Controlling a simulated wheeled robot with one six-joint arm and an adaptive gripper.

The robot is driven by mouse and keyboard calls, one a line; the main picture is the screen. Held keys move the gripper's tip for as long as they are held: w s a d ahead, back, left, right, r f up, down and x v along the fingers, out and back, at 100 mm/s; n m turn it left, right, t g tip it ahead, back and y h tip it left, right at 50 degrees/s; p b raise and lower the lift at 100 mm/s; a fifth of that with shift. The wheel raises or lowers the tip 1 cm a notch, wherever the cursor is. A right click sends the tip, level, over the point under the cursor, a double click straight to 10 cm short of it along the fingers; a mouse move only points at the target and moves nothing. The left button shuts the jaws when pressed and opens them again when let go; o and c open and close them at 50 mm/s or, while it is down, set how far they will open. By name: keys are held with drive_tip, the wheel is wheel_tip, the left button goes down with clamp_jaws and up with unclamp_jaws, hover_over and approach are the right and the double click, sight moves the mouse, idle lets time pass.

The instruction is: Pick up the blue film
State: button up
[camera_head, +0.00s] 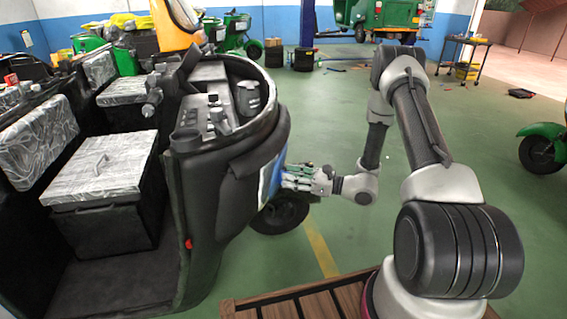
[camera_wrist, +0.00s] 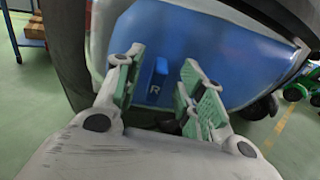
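The blue film (camera_wrist: 215,50) covers the front of the black rickshaw and fills much of the wrist view. A small blue tab (camera_wrist: 157,78) with a white letter R below it stands out from the film. In the head view, my gripper (camera_head: 290,176) is at the rickshaw's front, and only a blue strip of the film (camera_head: 268,180) shows there. I cannot tell whether the fingertips touch the film.
The black rickshaw (camera_head: 222,200) with its open cab and wrapped seats fills the left side. Its front wheel (camera_head: 281,214) is below my gripper. A wooden slatted platform (camera_head: 310,300) is at the bottom. A tool cart (camera_head: 463,58) stands far back. The green floor to the right is largely clear.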

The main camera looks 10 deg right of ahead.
drive_tip(key=shift+w+a, duration=0.25)
drive_tip(key=shift+a, duration=0.1)
drive_tip(key=c, duration=0.9)
drive_tip(key=shift+o, duration=0.2)
drive_tip(key=s+d+r, duration=0.4)
drive_tip(key=s+d, duration=0.1)
drive_tip(key=d, duration=0.4)
drive_tip(key=s+d+r, duration=0.4)
drive_tip(key=s+d, duration=0.2)
drive_tip(key=d, duration=0.2)
drive_tip(key=shift+s+d, duration=0.2)
drive_tip(key=shift+d, duration=0.15)
